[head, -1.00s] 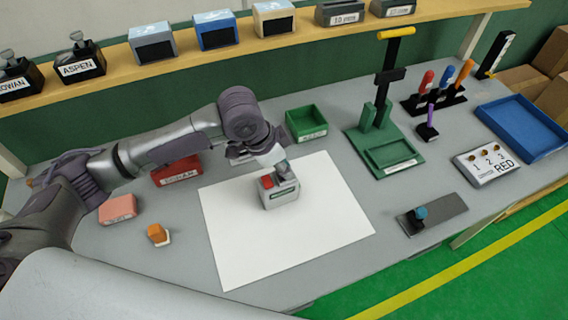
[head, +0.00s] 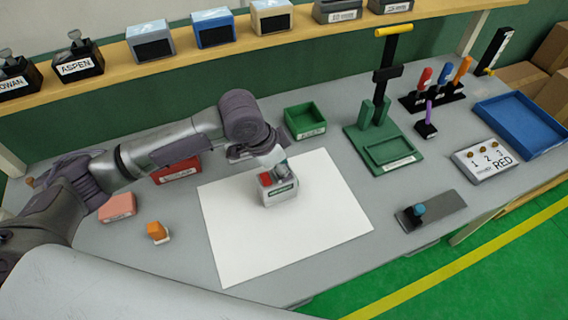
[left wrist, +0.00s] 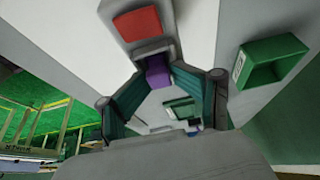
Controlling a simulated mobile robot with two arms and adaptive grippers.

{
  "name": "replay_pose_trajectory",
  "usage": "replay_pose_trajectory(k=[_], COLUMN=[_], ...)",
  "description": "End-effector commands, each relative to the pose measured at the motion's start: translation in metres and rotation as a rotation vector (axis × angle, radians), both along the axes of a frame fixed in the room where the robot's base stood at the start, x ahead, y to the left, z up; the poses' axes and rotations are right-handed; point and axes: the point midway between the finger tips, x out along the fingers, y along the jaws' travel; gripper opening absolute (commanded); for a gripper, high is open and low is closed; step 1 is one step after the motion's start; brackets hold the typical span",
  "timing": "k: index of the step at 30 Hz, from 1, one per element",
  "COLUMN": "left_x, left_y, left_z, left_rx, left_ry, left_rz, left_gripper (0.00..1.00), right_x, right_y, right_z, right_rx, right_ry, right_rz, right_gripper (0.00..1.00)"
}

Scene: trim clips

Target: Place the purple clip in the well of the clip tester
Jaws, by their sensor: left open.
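The clip tester (head: 281,197) is a light grey box with a red pad on top and a green display in front. It stands on the white sheet. My left gripper (head: 279,166) points down at its top, just behind and right of the red pad. In the left wrist view my left gripper (left wrist: 158,76) is open, with teal fingers on both sides of the purple clip (left wrist: 157,72). The clip sits at the tester's top, beside the red pad (left wrist: 138,23); I cannot tell how deep it sits. The clip is hidden in the head view. My right gripper is not in view.
A green bin (head: 305,121) stands behind the sheet, and a green press (head: 384,150) stands to the right. A red box (head: 176,171), a pink block (head: 118,207) and an orange-topped piece (head: 157,231) lie to the left. The sheet's front (head: 270,250) is clear.

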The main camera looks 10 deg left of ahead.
Motion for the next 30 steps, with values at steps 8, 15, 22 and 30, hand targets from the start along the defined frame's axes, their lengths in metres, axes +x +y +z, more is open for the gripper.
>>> replay_pose_trajectory(k=[8,15,22,30], left_x=[-0.004,-0.004,-0.004,-0.015], left_y=[0.003,0.003,0.005,0.024], left_z=[-0.008,-0.006,0.017,0.076], left_rx=[0.013,0.013,0.007,0.004], left_ry=[0.018,0.015,0.007,0.001], left_rz=[0.001,0.001,0.001,0.001], left_gripper=[0.46,0.46,0.46,0.46], right_x=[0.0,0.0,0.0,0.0], right_y=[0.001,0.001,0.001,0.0], right_z=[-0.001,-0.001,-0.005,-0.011], right_rx=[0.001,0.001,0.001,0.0], right_ry=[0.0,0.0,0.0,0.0], right_rz=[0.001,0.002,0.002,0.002], right_gripper=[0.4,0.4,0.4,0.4])
